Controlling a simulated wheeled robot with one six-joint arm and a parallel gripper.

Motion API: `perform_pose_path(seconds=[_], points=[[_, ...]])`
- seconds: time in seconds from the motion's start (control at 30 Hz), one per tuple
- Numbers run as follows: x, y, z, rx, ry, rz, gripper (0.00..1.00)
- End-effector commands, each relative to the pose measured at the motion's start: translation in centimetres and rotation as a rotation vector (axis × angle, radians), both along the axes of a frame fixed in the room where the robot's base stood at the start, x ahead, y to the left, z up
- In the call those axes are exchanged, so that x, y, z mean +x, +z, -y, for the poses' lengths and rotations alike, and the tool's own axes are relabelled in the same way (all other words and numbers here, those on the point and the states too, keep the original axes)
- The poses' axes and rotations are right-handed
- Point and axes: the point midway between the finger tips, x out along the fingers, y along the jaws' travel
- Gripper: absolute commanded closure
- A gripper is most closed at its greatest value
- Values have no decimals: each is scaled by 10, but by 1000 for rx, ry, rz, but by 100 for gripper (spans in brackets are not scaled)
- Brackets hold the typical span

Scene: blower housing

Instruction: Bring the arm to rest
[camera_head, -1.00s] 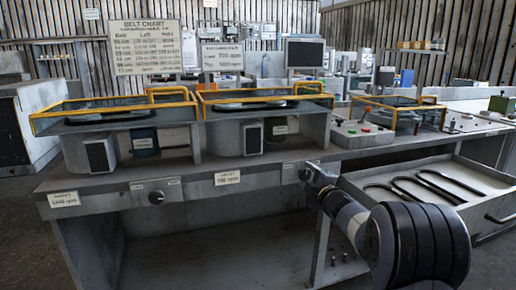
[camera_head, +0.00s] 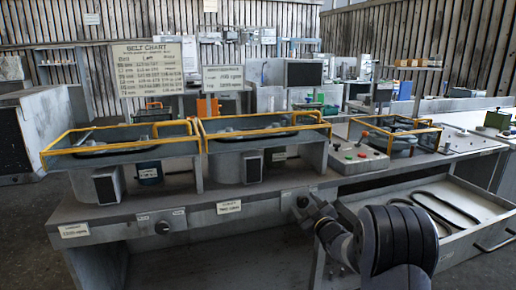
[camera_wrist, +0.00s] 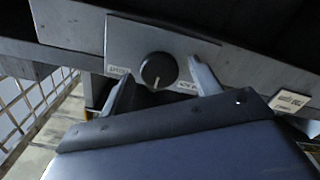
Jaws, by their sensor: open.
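My gripper (camera_head: 310,212) is at the front edge of the bench, close to the right-hand dark knob (camera_head: 302,201). In the wrist view my gripper (camera_wrist: 165,82) is open and empty. Its two fingers stand on either side of the round dark knob (camera_wrist: 158,70), which has a pale pointer line and sits on a grey plate with small labels. The fingers look apart from the knob, but the exact distance cannot be told. My arm reaches in from the lower right of the head view.
The bench front (camera_head: 110,224) carries another knob (camera_head: 162,227). Yellow-railed belt guards (camera_head: 120,145) stand on top. A control panel with buttons (camera_head: 358,158) is right of them. An open drawer (camera_head: 455,240) with dark belts juts out beside my arm. The floor in front is partly visible.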

Motion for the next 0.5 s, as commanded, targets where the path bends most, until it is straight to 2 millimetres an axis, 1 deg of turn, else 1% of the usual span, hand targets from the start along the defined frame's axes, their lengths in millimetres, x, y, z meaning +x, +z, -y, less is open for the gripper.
perform_pose_path(seconds=[0.03,0.5], points=[[0,4,0,29,1,-12,40],[0,4,1,287,-1,-96,40]])
